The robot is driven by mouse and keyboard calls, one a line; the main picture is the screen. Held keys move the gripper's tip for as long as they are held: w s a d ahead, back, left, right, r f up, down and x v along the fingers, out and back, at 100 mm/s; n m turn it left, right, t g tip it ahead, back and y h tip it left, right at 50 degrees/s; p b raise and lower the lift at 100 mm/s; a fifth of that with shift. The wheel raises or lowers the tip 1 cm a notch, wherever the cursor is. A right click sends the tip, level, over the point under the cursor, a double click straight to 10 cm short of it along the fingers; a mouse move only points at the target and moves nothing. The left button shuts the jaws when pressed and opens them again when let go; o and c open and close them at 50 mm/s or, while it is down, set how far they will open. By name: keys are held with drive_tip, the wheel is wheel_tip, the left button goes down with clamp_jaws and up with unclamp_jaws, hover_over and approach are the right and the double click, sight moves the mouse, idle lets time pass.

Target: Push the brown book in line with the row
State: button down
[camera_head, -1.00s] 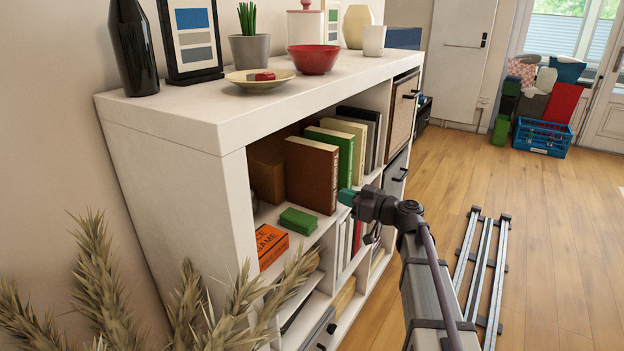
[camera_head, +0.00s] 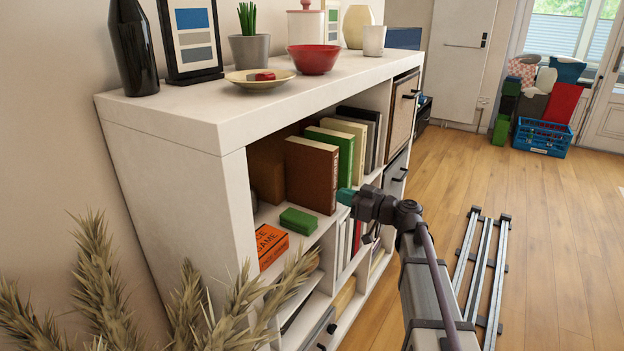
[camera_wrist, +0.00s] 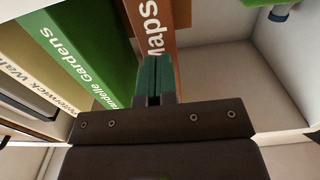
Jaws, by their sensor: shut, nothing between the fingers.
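The brown book (camera_head: 311,175) stands upright at the near end of a row of books in the shelf's upper compartment. A green book (camera_head: 344,150) stands beside it, with cream and dark books beyond. My gripper (camera_head: 343,196) is shut and empty, its green fingertips at the front of the compartment, near the lower part of the brown book's spine. In the wrist view my fingertips (camera_wrist: 155,78) overlap the lettered spine of the brown book (camera_wrist: 160,22), and the green book (camera_wrist: 75,50) lies to the left. I cannot tell whether the tips touch the spine.
The white shelf (camera_head: 170,140) surrounds the books, with a divider beyond the row. A red bowl (camera_head: 313,60) stands on top. Open floor (camera_head: 560,230) lies to the right.

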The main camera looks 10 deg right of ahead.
drive_tip(key=shift+w+a, duration=0.4)
drive_tip(key=shift+a, duration=0.05)
idle(0.3)
drive_tip(key=v, duration=0.6)
